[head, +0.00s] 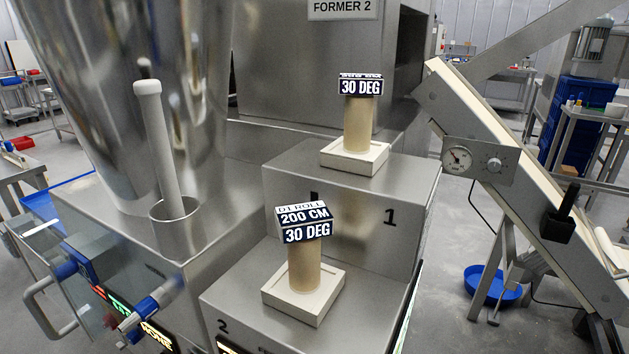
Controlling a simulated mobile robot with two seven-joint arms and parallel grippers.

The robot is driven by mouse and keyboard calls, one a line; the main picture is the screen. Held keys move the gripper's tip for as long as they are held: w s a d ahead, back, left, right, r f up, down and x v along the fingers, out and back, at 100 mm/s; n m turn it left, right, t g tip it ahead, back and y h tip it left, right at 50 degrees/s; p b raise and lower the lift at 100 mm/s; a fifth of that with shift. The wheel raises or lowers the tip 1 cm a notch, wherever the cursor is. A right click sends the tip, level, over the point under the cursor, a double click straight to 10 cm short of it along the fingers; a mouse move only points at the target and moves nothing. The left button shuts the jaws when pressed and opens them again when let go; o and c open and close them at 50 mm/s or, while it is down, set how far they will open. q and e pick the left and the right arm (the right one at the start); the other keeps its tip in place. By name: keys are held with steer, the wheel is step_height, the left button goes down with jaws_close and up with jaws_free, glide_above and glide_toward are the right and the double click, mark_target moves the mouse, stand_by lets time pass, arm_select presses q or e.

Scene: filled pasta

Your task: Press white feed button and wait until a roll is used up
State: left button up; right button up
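Two tan dough rolls stand upright on white square bases on a stepped steel machine. The lower roll (304,265), on the step marked 2, carries a sign (304,222) reading 200 CM, 30 DEG. The upper roll (358,125), on the step marked 1, carries a sign (360,86) reading 30 DEG; its top line is too small to read. I cannot pick out a white feed button with certainty. A blue and white knob (140,312) sits beside lit panels at the lower left. Neither of my grippers shows.
A large steel hopper (110,70) and a white pestle (158,140) in a steel cup stand at left. A grey handle (42,305) juts out below. An inclined conveyor (510,150) with a gauge fills the right. A blue basin (492,286) lies on the floor.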

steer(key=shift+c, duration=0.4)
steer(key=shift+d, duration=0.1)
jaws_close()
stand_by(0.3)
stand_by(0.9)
